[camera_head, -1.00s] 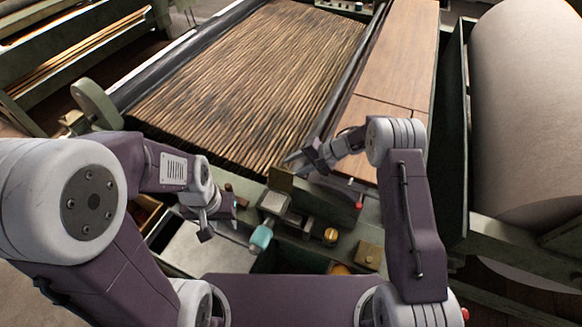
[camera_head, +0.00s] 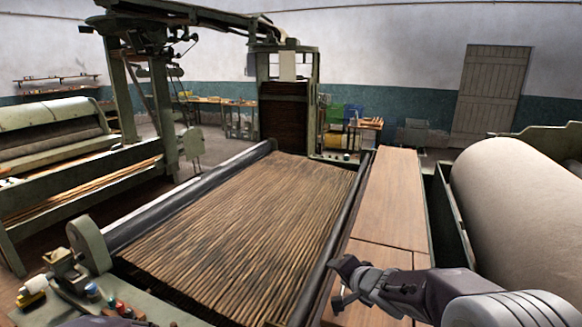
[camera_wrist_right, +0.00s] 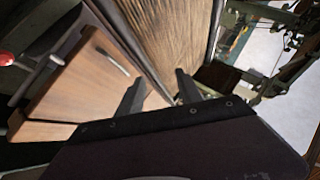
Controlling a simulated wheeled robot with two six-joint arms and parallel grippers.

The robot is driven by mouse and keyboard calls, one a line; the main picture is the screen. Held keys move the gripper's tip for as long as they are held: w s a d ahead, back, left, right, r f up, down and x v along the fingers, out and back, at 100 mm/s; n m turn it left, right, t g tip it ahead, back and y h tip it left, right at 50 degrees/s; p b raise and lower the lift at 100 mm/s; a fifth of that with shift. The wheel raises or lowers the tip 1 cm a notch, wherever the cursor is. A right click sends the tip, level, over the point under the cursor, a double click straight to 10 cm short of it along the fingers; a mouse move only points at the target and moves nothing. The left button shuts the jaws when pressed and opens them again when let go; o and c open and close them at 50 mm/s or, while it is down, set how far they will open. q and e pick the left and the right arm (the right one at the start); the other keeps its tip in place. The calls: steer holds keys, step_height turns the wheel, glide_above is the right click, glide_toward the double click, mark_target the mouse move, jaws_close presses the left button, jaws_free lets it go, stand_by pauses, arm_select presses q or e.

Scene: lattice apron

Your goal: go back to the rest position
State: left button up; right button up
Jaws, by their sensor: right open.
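My right gripper (camera_head: 341,284) is at the lower right of the head view, above the near end of the wooden board and close to the dark rail. In the right wrist view its two dark fingers (camera_wrist_right: 160,93) stand apart with nothing between them. My left gripper is not in the head view; only a dark purple piece of my arm shows at the bottom edge.
The slatted lattice apron (camera_head: 240,235) fills the middle, with a dark rail (camera_head: 335,235) and wooden board (camera_head: 385,200) to its right. A large pale roll (camera_head: 525,205) lies farther right. Small bottles and spools (camera_head: 105,298) stand at lower left.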

steer(key=s+d+f+n+g, duration=0.1)
steer(key=s+f+n+g, duration=0.2)
steer(key=s, duration=0.5)
steer(key=s+d+f+n+g+h, duration=0.1)
steer(key=s+d+f+n+g, duration=0.1)
steer(key=s+f, duration=0.4)
steer(key=s+d+f+n+g+h, duration=0.1)
steer(key=s+d+f+n+g, duration=0.1)
steer(key=s, duration=0.9)
step_height(320, 180, down, 2)
steer(key=shift+s+f+n+g, duration=0.2)
steer(key=shift+s+n+g, duration=0.1)
steer(key=shift+n+g, duration=0.75)
steer(key=shift+a, duration=0.1)
